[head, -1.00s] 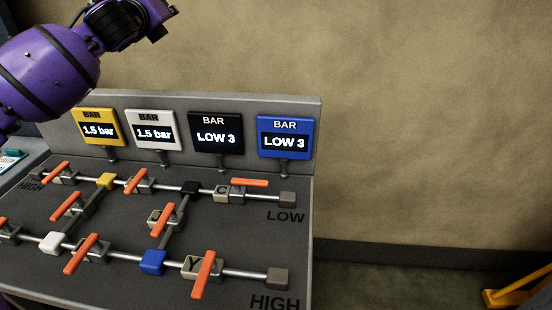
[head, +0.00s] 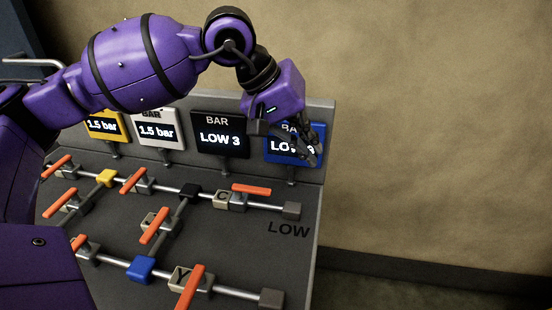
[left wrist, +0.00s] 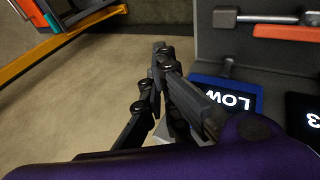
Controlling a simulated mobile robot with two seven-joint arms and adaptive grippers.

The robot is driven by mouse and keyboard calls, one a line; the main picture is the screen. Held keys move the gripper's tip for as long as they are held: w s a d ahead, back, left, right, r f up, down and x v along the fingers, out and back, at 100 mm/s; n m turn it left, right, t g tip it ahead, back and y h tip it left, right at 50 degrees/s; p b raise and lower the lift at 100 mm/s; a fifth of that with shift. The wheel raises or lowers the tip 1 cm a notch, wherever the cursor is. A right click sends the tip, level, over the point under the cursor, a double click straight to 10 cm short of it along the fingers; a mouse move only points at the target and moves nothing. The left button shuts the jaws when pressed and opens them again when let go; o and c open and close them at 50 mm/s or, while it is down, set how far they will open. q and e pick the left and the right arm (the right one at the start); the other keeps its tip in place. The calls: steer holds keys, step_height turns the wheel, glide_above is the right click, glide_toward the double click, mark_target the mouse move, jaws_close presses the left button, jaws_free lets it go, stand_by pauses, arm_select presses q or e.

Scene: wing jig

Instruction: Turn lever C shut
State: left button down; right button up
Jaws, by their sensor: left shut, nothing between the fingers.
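Lever C is an orange handle (head: 252,188) beside a grey block marked C (head: 226,199) on the upper pipe, left of the LOW end block (head: 292,210). The handle lies roughly along the pipe, while most other orange handles stand across theirs. My left gripper (head: 314,155) is shut and empty, above and to the right of lever C, in front of the blue gauge. In the left wrist view my left gripper (left wrist: 162,85) shows closed fingers, apart from an orange handle (left wrist: 286,32) at the upper right. My right gripper is not in view.
The white gauge (head: 157,135) and the yellow gauge (head: 103,126) read 1.5 bar. Another lever (head: 190,287) stands near the front. A yellow frame (left wrist: 70,35) shows in the left wrist view.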

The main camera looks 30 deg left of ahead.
arm_select(q)
steer(key=a+f+y, duration=0.3)
steer(key=a+y, duration=0.1)
steer(key=a, duration=0.2)
steer(key=y, duration=0.2)
glide_above(252, 194)
steer(key=w, duration=0.2)
steer(key=shift+w+d+m+g, duration=0.1)
steer(key=shift+d+m+g, duration=0.2)
steer(key=shift+d+m, duration=0.15)
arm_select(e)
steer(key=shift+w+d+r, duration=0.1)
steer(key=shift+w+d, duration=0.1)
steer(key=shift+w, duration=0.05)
arm_select(q)
steer(key=shift+f, duration=0.1)
steer(key=x, duration=0.9)
steer(key=shift+w+f+p, duration=0.25)
steer(key=shift+f+p, duration=0.05)
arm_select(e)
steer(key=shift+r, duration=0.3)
arm_select(q)
steer(key=shift+s+d+m, duration=0.1)
steer(key=shift+s+m, duration=0.05)
steer(key=shift+m, duration=0.2)
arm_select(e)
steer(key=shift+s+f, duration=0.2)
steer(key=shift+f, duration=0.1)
